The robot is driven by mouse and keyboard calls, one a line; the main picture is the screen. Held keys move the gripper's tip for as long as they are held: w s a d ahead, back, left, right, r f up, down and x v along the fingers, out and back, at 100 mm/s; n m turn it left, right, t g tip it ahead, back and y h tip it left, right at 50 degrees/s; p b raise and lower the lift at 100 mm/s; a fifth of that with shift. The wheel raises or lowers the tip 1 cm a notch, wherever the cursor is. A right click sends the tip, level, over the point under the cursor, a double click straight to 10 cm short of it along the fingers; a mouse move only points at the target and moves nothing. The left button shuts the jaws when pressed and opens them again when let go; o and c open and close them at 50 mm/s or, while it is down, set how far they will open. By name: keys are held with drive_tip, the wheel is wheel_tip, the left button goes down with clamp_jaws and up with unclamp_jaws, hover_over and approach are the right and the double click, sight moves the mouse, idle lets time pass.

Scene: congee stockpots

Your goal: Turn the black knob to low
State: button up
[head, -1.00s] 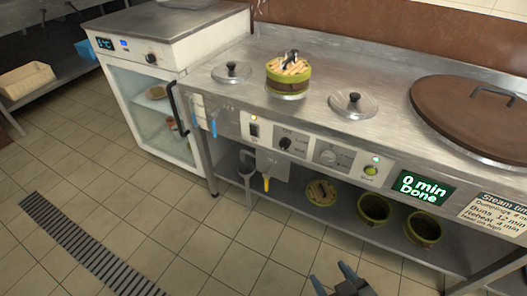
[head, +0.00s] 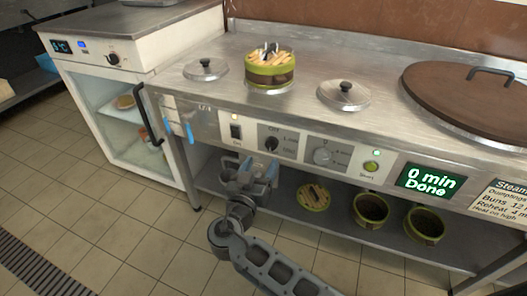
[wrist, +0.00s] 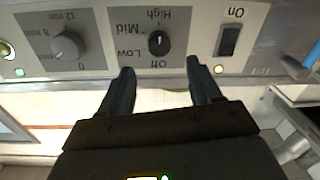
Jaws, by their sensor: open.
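The black knob (head: 271,143) is on the steel front panel, between the black rocker switch and the grey dial. It also shows upside down in the wrist view (wrist: 159,43), with Off, Low, Mid and High printed around it. A pale mark shows on its face, but I cannot tell for sure which label it points to. My gripper (head: 251,172) is open and empty, just below the knob in the head view. In the wrist view my two fingertips (wrist: 160,70) are spread on either side of the knob's line, apart from it.
The grey timer dial (wrist: 69,44) and the rocker switch (wrist: 229,40) flank the knob. A green button (head: 371,166) and a "0 min Done" display (head: 427,181) are farther right. The counter carries a steamer basket (head: 270,70) and lids. A fridge (head: 125,100) stands left.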

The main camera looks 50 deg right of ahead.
sight(270, 146)
drive_tip(key=x, duration=0.6)
drive_tip(key=shift+w+d, duration=0.15)
drive_tip(key=shift+d, duration=0.25)
drive_tip(key=shift+c, duration=0.2)
drive_tip(key=c, duration=1)
